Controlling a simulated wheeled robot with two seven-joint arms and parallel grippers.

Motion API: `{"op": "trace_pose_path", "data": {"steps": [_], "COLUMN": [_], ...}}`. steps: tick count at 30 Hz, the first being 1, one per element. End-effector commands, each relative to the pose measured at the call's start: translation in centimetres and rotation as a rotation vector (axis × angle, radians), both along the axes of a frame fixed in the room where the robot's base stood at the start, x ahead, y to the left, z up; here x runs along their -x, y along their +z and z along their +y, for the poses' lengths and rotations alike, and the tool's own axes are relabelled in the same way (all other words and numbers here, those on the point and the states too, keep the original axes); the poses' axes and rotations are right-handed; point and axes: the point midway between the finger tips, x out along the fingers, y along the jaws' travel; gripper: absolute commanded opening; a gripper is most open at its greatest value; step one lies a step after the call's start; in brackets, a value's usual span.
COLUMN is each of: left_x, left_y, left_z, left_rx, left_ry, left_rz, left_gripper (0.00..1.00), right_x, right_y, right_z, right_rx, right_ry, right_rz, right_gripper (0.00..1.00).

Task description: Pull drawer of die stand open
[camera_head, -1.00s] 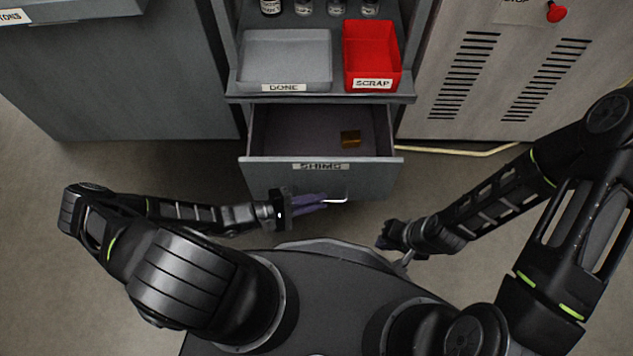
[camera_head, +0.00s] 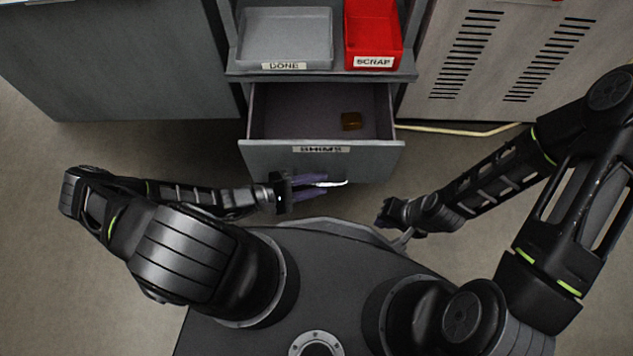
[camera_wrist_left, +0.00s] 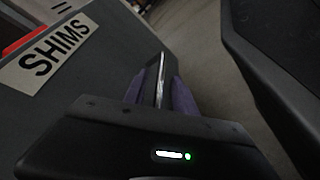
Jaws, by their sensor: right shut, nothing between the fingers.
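The grey drawer (camera_head: 245,155), labelled SHIMS (camera_head: 321,149), stands pulled out below the shelf of the die stand, with its inside showing. Its bright bar handle (camera_head: 335,183) is on the front. My left gripper (camera_head: 322,186) is at the handle, its purple fingers spread with a gap between them. In the left wrist view, the handle (camera_wrist_left: 159,78) lies between the two fingers (camera_wrist_left: 160,92), and the SHIMS label shows at the left. My right gripper (camera_head: 384,213) is shut and empty, right of the drawer and apart from it.
A brown block (camera_head: 351,121) lies in the drawer. Above are a grey DONE tray (camera_head: 285,64) and a red SCRAP bin (camera_head: 372,48) on the shelf. A grey cabinet (camera_head: 110,65) stands left, a vented cabinet (camera_head: 515,60) right. A pale cable (camera_head: 460,130) lies on the floor.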

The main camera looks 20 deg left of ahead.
Motion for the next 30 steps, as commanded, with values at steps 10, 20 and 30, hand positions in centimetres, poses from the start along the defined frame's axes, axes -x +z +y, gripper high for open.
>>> {"op": "trace_pose_path", "data": {"steps": [10, 20, 30], "left_x": [1.5, 4.0, 4.2], "left_y": [0.7, 1.6, 1.6], "left_z": [2.4, 6.1, 6.4], "left_rx": [-0.003, -0.001, 0.000], "left_ry": [0.000, 0.001, 0.000], "left_rz": [0.001, 0.002, 0.000], "left_gripper": [0.33, 0.33, 0.33], "right_x": [0.2, 0.4, 0.4], "right_y": [0.8, 1.6, 1.6], "right_z": [0.2, 0.4, 0.4], "right_rx": [-0.002, -0.006, -0.006], "right_ry": [0.003, 0.010, 0.010], "right_rz": [0.003, 0.007, 0.007], "right_gripper": [0.00, 0.00, 0.00]}}
